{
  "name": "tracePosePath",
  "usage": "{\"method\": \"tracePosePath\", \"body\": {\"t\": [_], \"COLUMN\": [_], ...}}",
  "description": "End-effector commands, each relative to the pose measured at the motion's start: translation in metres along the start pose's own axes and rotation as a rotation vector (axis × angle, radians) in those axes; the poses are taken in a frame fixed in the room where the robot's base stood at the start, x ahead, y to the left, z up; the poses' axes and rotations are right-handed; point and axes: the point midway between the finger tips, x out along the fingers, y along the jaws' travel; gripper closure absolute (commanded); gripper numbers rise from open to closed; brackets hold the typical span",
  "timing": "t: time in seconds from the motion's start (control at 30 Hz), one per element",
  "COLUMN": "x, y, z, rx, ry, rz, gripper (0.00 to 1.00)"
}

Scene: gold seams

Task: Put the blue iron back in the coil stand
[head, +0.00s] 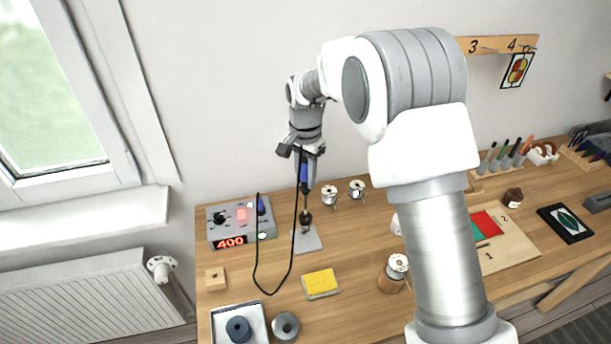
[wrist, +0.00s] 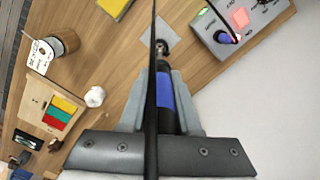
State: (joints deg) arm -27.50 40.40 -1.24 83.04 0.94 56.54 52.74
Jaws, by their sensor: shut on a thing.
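My gripper (head: 304,181) is shut on the blue iron (head: 304,172) and holds it upright, tip down, above the workbench. In the wrist view the blue handle of the iron (wrist: 166,96) lies between the two grey fingers. The coil stand has a grey plate (head: 308,241) with a dark coil on it, directly below the iron. The plate (wrist: 163,30) also shows in the wrist view, beyond the iron. The iron's lower end meets the coil in both views; I cannot tell how far it is inside. The black cable crosses the wrist view and hides part of the iron.
A grey station (head: 226,226) reading 400 stands left of the stand, with the cable looping in front. A yellow sponge (head: 320,283) lies in front. Solder spools (head: 329,196) stand behind to the right. A wooden block (head: 215,279) and white tray (head: 257,310) lie front left.

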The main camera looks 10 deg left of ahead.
Motion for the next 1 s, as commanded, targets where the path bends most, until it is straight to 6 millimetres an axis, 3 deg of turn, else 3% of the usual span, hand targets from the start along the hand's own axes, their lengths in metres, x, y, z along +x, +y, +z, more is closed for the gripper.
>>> {"method": "tracePosePath", "body": {"t": [0.37, 1.0], "x": [0.01, 0.0101], "y": [0.0, 0.0], "z": [0.0001, 0.0], "rx": [0.0, 0.0], "ry": [0.0, 0.0], "rz": [0.0, 0.0], "gripper": [1.0, 1.0]}}
